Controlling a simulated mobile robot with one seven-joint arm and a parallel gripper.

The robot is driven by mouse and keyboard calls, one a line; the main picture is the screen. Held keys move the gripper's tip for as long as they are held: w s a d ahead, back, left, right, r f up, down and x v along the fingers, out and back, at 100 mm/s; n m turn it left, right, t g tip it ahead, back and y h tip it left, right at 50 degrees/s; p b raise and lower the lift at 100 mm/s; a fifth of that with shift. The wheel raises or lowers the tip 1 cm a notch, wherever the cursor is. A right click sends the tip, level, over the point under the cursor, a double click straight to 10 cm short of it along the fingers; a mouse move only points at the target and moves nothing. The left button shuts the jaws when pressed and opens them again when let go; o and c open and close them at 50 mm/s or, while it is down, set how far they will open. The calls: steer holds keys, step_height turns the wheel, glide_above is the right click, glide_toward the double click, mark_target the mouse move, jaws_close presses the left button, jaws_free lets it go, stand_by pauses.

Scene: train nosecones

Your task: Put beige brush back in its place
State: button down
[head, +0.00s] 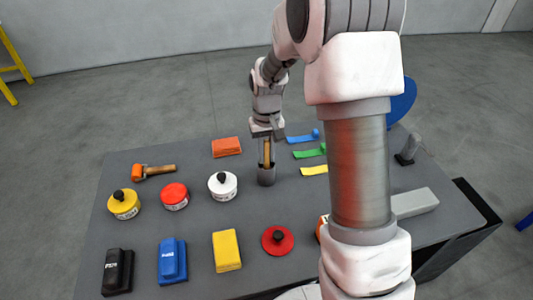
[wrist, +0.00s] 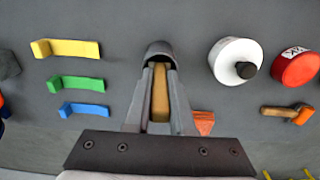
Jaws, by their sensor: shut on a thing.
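The beige brush (head: 267,153) stands roughly upright between the fingers of my gripper (head: 266,162), which is shut on it. In the wrist view the brush (wrist: 160,98) shows as a tan handle between the two grey fingers. Its lower end is at a dark grey round cup (head: 266,176), and the fingertips are at the cup's rim. The cup also shows in the wrist view (wrist: 160,49), just beyond the fingertips. How deep the brush sits in the cup is hidden.
A white round pot (head: 223,188) stands left of the cup. An orange block (head: 226,147) lies behind left. Blue, green and yellow strips (head: 314,170) lie to the right.

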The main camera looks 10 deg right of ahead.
steer(key=c, duration=0.8)
jaws_free()
steer(key=shift+o, duration=0.2)
step_height(320, 180, up, 11)
steer(key=shift+r+p, duration=0.15)
steer(key=shift+p, duration=0.25)
steer(key=shift+s+r, duration=0.1)
steer(key=shift+r, duration=0.5)
steer(key=s+r+t, duration=0.3)
steer(key=s+r, duration=0.6)
steer(key=s, duration=0.3)
steer(key=s+t, duration=0.2)
steer(key=s, duration=1)
steer(key=shift+t, duration=0.3)
